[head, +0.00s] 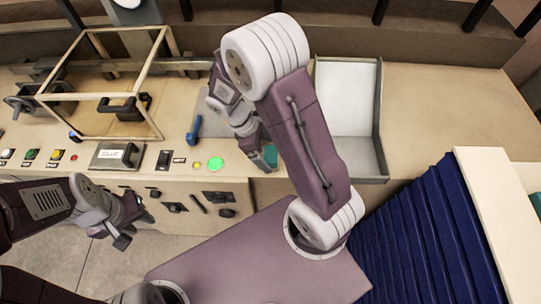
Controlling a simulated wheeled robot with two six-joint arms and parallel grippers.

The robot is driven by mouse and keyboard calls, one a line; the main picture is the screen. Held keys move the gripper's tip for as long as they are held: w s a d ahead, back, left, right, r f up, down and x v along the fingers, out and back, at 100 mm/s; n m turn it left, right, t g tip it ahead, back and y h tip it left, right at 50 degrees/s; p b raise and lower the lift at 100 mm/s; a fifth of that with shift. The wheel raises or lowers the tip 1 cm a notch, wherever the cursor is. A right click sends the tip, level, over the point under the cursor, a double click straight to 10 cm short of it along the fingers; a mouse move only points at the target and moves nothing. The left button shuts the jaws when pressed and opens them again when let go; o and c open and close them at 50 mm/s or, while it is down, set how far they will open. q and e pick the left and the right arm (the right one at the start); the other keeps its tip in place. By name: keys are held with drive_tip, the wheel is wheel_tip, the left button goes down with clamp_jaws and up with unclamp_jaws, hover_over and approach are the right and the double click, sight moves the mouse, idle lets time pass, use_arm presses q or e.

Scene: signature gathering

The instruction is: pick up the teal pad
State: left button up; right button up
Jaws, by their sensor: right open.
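A small teal piece, which looks like the teal pad (270,155), shows at the front edge of the beige console, right of the lit green button. My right gripper (259,160) points down at it, with its fingers open and right beside it. My own arm hides part of this area, and I cannot tell whether the fingers touch the pad. My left gripper (124,236) is at the lower left, in front of the console and away from the pad. Its fingers are seen at an angle that does not show whether they are open.
A grey-white tray (346,95) lies on the console behind my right arm. A clear framed box (110,80) stands at the left, and a blue handle (194,129) stands nearby. Dark blue ribbed panels (425,240) are at the lower right. The console's right top is clear.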

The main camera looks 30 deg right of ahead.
drive_tip(key=x, duration=0.2)
drive_tip(key=shift+s+d+f, duration=0.15)
drive_tip(key=shift+s+f, duration=0.05)
drive_tip(key=shift+f, duration=0.05)
drive_tip(key=c, duration=1.6)
drive_tip(key=shift+w+r, duration=0.1)
drive_tip(key=shift+r, duration=0.45)
wheel_tip(320, 180, up, 3)
drive_tip(key=shift+f+b, duration=0.1)
drive_tip(key=shift+b, duration=0.2)
drive_tip(key=s+d+r, duration=0.1)
drive_tip(key=s+r, duration=0.1)
drive_tip(key=s, duration=0.1)
drive_tip(key=s+d+r, duration=0.2)
drive_tip(key=s, duration=0.2)
drive_tip(key=s+d+r+b, duration=0.1)
drive_tip(key=s+d+r, duration=0.1)
drive_tip(key=s+r, duration=0.1)
drive_tip(key=shift+s+r, duration=0.1)
drive_tip(key=shift+s, duration=0.25)
